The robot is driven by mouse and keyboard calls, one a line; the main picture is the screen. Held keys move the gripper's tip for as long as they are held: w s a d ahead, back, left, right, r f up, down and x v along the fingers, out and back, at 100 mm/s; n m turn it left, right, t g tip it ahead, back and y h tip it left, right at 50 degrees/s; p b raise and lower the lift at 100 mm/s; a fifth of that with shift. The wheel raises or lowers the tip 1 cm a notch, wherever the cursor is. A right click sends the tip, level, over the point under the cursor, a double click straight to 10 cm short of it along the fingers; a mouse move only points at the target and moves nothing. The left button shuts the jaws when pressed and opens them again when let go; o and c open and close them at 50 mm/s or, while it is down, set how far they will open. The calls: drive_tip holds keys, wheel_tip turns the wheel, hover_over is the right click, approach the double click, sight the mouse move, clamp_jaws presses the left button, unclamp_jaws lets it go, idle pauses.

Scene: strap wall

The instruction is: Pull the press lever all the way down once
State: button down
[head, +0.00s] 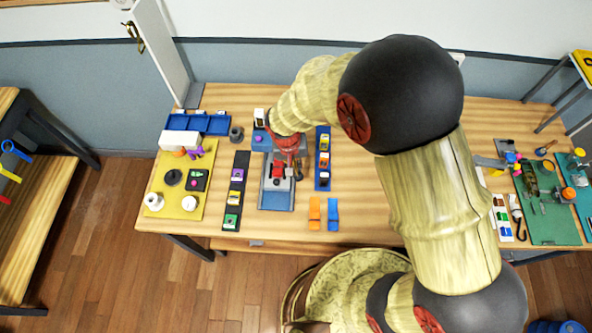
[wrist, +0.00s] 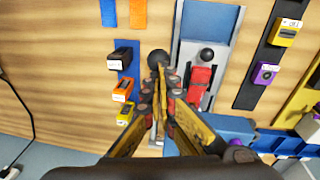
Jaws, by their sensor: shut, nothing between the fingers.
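The press (head: 277,195) stands on the wooden table, with a grey-blue base and a red block; its base also shows in the wrist view (wrist: 208,22), with the red block (wrist: 201,78) on it. What looks like the press lever ends in a black ball knob (wrist: 157,58), beside the base. My gripper (wrist: 160,80) is shut, its fingertips close to this knob and overlapping it in the picture. I cannot tell whether they touch it. The fingers hide most of the lever's shaft. In the head view my arm partly covers the press and the lever.
A blue strip with several small blocks (head: 323,180) lies right of the press. A dark strip (head: 236,190) with coloured blocks lies to its left. A yellow board (head: 180,205) with parts is farther left. Orange and blue pieces (head: 314,213) lie near the front edge.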

drive_tip(key=s+a+r, duration=0.2)
drive_tip(key=s+r, duration=0.2)
drive_tip(key=r, duration=0.5)
drive_tip(key=shift+s+r, duration=0.35)
drive_tip(key=shift+s, duration=0.05)
drive_tip(key=s+d+r+t+b, duration=0.1)
drive_tip(key=s+d+r+b, duration=0.2)
drive_tip(key=d, duration=0.3)
drive_tip(key=s+d+r+t+y+b, duration=0.1)
drive_tip(key=s+d+r+t+b, duration=0.1)
drive_tip(key=d+b, duration=0.4)
drive_tip(key=s+d+r+t+b, duration=0.1)
drive_tip(key=s+d+r+b, duration=0.4)
drive_tip(key=d, duration=0.2)
drive_tip(key=shift+s+d+t, duration=0.2)
drive_tip(key=shift+s+t, duration=0.15)
drive_tip(key=shift+t, duration=0.05)
drive_tip(key=c, duration=2.6)
unclamp_jaws()
